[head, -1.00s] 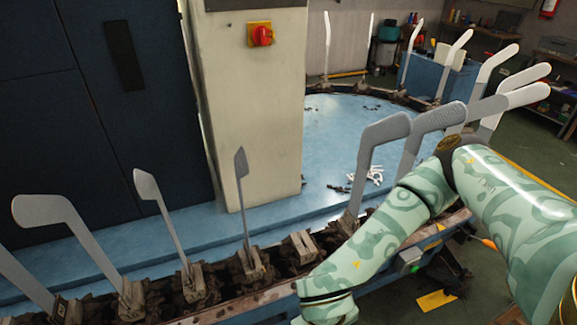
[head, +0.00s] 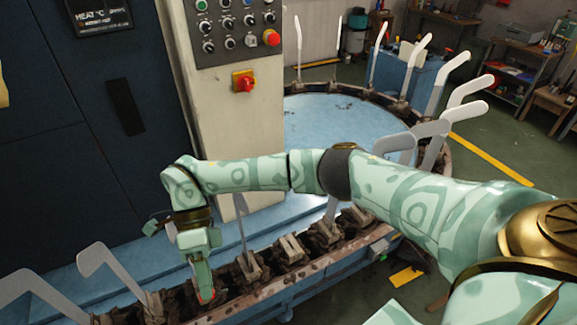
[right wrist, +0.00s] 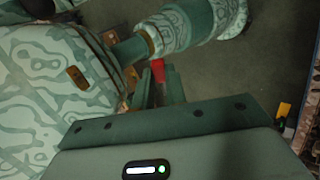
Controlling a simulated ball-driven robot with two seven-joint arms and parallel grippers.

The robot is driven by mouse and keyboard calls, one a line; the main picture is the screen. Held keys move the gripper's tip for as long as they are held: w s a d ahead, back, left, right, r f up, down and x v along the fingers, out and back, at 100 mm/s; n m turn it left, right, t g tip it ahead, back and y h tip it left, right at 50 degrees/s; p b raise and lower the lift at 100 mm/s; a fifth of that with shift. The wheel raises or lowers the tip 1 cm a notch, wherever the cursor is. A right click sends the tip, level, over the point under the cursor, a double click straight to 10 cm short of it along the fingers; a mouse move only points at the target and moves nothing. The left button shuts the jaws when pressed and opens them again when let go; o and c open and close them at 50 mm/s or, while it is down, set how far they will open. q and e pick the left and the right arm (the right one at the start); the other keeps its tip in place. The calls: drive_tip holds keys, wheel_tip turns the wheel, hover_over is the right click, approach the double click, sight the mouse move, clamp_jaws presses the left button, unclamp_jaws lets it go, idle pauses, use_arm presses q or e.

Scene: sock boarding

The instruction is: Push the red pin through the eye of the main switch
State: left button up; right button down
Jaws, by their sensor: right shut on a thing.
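The main switch (head: 244,83) is a red rotary knob on a yellow plate, on the front of the cream control column. Its eye is too small to make out. My right gripper (head: 204,284) points down over the conveyor, left of and well below the switch, apart from it. It is shut on the red pin (head: 207,296), of which only a little red shows at the fingertips. In the right wrist view the red pin (right wrist: 159,69) shows at the fingers (right wrist: 150,92); the rest of it is hidden. My left gripper is not in view.
A control panel (head: 232,27) with several knobs and a red button is above the switch. The conveyor rail (head: 290,262) carries several upright grey sock boards, some close to my right arm. A blue round table (head: 330,122) lies behind the arm.

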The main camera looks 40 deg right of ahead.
drive_tip(key=w+d+r+m+t+y+p, duration=0.35)
drive_tip(key=w+d+m+t, duration=0.25)
drive_tip(key=d+m, duration=0.25)
drive_tip(key=w+d+r+m+t+y+p, duration=0.2)
drive_tip(key=w+d+r+m+t+y, duration=0.35)
drive_tip(key=d+m, duration=0.3)
drive_tip(key=w+d+r+m+t+h+p, duration=0.1)
drive_tip(key=d+m+t+h, duration=0.5)
drive_tip(key=d, duration=0.8)
drive_tip(key=w+d+m+t+h, duration=0.2)
drive_tip(key=d+m+t+h, duration=0.5)
drive_tip(key=d+m, duration=0.3)
drive_tip(key=d+t, duration=0.1)
drive_tip(key=d, duration=0.3)
drive_tip(key=shift+d+r+m+h+p, duration=0.3)
drive_tip(key=shift+d+r+p, duration=0.05)
drive_tip(key=shift+d+p, duration=0.05)
drive_tip(key=shift+t, duration=0.45)
